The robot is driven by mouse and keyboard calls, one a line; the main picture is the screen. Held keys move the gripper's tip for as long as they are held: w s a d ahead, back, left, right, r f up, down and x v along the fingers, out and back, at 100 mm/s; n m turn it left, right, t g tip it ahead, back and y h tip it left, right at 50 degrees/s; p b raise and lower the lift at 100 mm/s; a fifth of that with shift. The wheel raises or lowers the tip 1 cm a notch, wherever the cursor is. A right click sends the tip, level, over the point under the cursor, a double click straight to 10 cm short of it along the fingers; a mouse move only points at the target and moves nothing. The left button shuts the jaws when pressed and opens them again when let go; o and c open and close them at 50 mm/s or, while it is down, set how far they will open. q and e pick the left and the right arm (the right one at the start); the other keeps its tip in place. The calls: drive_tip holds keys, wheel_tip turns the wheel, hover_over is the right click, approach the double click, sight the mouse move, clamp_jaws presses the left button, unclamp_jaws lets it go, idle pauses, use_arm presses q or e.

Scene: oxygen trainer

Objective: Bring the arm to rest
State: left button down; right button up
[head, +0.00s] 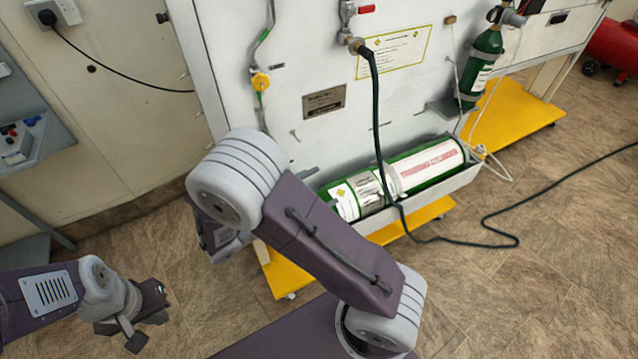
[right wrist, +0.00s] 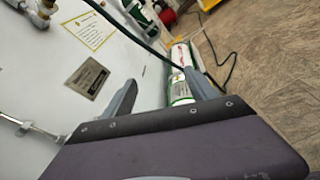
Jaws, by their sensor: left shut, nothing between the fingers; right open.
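My right arm (head: 330,235) crosses the middle of the head view, bent, with its forearm pointing toward the white panel. In that view its gripper is mostly hidden behind the arm. In the right wrist view my right gripper (right wrist: 158,78) has its two grey fingers spread apart with nothing held between them. It faces the panel and the green cylinder area. My left gripper (head: 146,328) is at the lower left of the head view, over the floor, shut and empty, apart from any object.
The white panel (head: 310,60) bears a yellow-handled valve (head: 260,82) and a hose (head: 376,120). A green cylinder (head: 432,165) lies in a tray low on it. An upright green cylinder (head: 482,65) stands at right. A dark cable crosses the floor (head: 540,270), otherwise clear at lower right.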

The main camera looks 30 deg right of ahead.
idle(0.3)
drive_tip(key=s+d+r+m+g+y, duration=0.2)
drive_tip(key=s+d+m+g+y, duration=0.1)
drive_tip(key=s+d+m+g, duration=0.4)
drive_tip(key=s+a+f+m+t+y, duration=0.1)
drive_tip(key=s+a+f+m+y, duration=0.6)
drive_tip(key=y, duration=0.3)
drive_tip(key=w+a+f+t+y, duration=0.3)
drive_tip(key=w+a+t, duration=0.1)
drive_tip(key=w+a, duration=0.2)
wheel_tip(320, 180, up, 18)
drive_tip(key=w+p, duration=0.1)
drive_tip(key=p, duration=1.7)
drive_tip(key=shift+w+d+m, duration=0.15)
drive_tip(key=shift+m, duration=0.15)
